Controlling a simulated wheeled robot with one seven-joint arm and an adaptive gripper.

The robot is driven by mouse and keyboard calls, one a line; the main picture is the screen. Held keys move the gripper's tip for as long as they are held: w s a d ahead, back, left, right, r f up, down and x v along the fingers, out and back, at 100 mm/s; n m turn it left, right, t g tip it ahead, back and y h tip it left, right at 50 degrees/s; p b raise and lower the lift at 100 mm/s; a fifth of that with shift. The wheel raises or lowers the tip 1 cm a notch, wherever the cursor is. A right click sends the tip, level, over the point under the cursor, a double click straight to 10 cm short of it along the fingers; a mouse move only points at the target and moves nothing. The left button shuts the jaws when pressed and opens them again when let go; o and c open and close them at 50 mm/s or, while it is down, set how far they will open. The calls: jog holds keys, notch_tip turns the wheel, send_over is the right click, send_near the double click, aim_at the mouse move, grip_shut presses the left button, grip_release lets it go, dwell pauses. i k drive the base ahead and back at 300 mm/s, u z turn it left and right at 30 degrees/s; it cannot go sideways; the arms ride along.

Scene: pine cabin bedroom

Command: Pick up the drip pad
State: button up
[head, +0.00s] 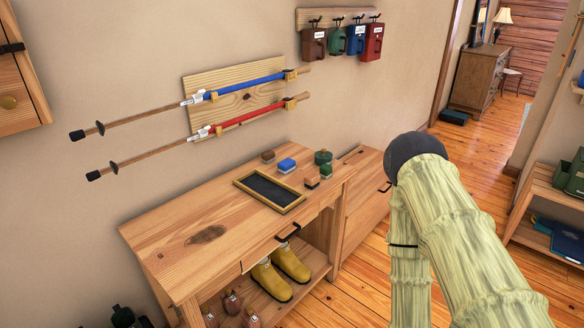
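A flat black panel in a raised pale wooden frame (269,190) lies on the workbench top, close to its front edge. It is the thing that best fits the drip pad, but no label confirms this. Its black surface looks empty. My arm shows at the right, pale green with a dark rounded joint, well to the right of the framed panel. My gripper's fingers do not show in the head view.
The workbench (175,222) has a bare left half. Small blocks, one blue (286,165), and a green round container (323,157) stand behind and right of the panel. Yellow boots (271,281) sit on the shelf below. Poles (235,88) and hanging jugs (372,42) are above.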

aim_at(285, 167)
jog(key=z, duration=0.45)
jog(key=k, duration=0.6)
jog(key=z, duration=0.75)
jog(key=i, duration=1.25)
jog(key=u, duration=0.9)
jog(key=i, duration=0.85)
jog(key=u, duration=1)
